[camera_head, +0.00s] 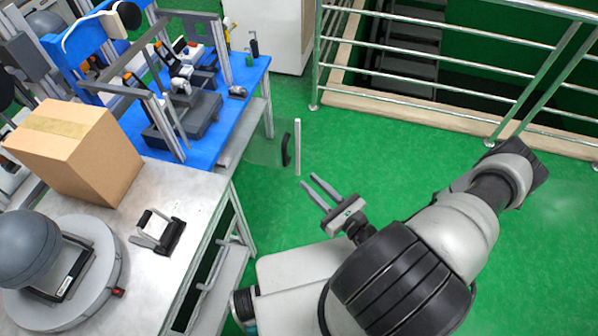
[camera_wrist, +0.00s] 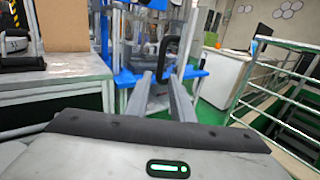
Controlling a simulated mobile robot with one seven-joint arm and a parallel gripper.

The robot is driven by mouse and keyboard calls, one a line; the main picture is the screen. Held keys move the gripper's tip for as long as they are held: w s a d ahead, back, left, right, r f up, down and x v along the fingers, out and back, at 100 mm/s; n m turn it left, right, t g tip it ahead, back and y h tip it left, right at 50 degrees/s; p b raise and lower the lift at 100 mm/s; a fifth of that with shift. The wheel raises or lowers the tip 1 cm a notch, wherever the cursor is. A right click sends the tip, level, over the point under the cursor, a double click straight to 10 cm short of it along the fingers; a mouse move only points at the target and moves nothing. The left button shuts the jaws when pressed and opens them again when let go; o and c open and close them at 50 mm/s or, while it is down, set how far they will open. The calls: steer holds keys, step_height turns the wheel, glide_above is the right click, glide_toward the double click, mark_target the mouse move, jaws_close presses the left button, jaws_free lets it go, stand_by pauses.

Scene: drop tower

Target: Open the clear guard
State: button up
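The clear guard (camera_head: 263,151) is a see-through panel beside the right edge of the blue-topped table, with a pale upright strip (camera_head: 297,147) at its outer edge. Its black handle (camera_head: 286,150) is a curved bar near that strip. In the wrist view the handle (camera_wrist: 165,50) shows ahead, between and beyond the fingertips. My gripper (camera_head: 309,182) is open and empty, with its two grey fingers apart, pointing toward the handle. It is apart from the handle and strip. In the wrist view the gripper (camera_wrist: 163,76) shows both fingers. The panel's hinge side is hard to make out.
A metal table (camera_head: 190,190) at left holds a cardboard box (camera_head: 75,150), a round grey device (camera_head: 60,270) and a small black-handled item (camera_head: 158,232). A blue-topped table (camera_head: 240,85) carries the tower frame. Railings (camera_head: 450,75) stand at the back right. Green floor is clear between.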

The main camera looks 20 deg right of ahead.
steer(key=v, duration=0.4)
stand_by(0.5)
steer(key=s+a+r+n+g+y, duration=0.1)
steer(key=a+r+n+g, duration=0.3)
steer(key=r+n+g, duration=0.6)
steer(key=s+a+r+n+g+y, duration=0.1)
steer(key=s+a+r+n+g, duration=0.15)
steer(key=r+n+g, duration=0.75)
steer(key=s+r+n+t+h, duration=0.2)
steer(key=r+n+t+h, duration=0.2)
steer(key=r, duration=0.7)
steer(key=s+d+r+n+t+h+p, duration=0.1)
steer(key=s+r+n+t+h, duration=0.2)
steer(key=r, duration=0.9)
steer(key=n+t+h, duration=0.2)
steer(key=n, duration=0.2)
steer(key=shift+s+d+h, duration=0.2)
steer(key=shift+d+h, duration=0.1)
